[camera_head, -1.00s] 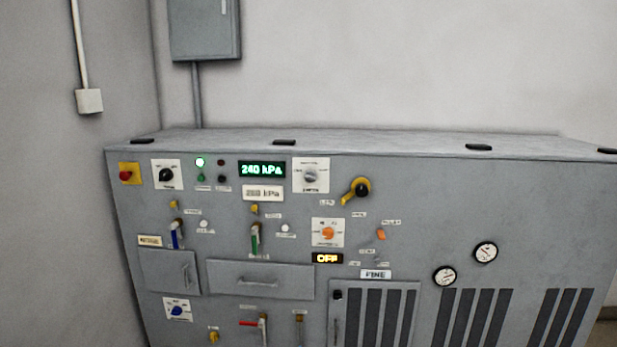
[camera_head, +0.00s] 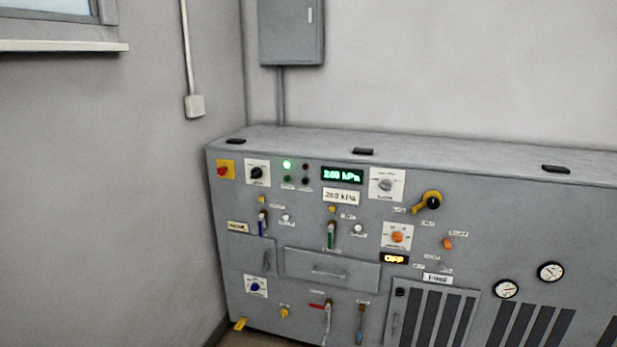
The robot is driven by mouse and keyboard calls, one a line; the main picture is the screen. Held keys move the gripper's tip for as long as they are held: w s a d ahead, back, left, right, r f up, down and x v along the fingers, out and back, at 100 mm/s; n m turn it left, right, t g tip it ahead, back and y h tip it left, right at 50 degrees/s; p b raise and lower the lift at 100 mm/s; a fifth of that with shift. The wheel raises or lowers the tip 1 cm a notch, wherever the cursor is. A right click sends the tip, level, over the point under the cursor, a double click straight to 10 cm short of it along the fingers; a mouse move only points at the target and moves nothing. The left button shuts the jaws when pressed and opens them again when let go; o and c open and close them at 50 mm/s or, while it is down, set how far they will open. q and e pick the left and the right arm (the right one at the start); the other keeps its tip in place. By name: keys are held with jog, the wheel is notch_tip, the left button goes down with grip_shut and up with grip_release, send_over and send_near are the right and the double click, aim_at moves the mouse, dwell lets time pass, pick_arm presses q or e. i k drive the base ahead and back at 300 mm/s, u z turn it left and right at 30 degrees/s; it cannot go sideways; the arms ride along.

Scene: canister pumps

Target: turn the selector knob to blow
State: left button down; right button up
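The grey pump cabinet (camera_head: 560,230) carries several rotary knobs on white plates. An orange knob (camera_head: 397,237) sits above a small lit display (camera_head: 394,259) reading OFF. A grey knob (camera_head: 386,185) is at the upper middle, a black knob (camera_head: 257,173) at the upper left and a blue knob (camera_head: 255,287) at the lower left. Their plate labels are too small to read, so I cannot tell which one has a blow position. Neither of my grippers is in view.
A green pressure display (camera_head: 342,175), a yellow lever with a black hub (camera_head: 428,202), a drawer (camera_head: 330,268) and two gauges (camera_head: 506,289) (camera_head: 550,271) are also on the cabinet front. A wall stands close on the left. No loose objects block the panel.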

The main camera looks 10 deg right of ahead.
aim_at(386, 185)
jog(key=u, duration=0.45)
jog(key=i, duration=1.45)
jog(key=z, duration=1.1)
jog(key=i, duration=0.8)
jog(key=z, duration=0.9)
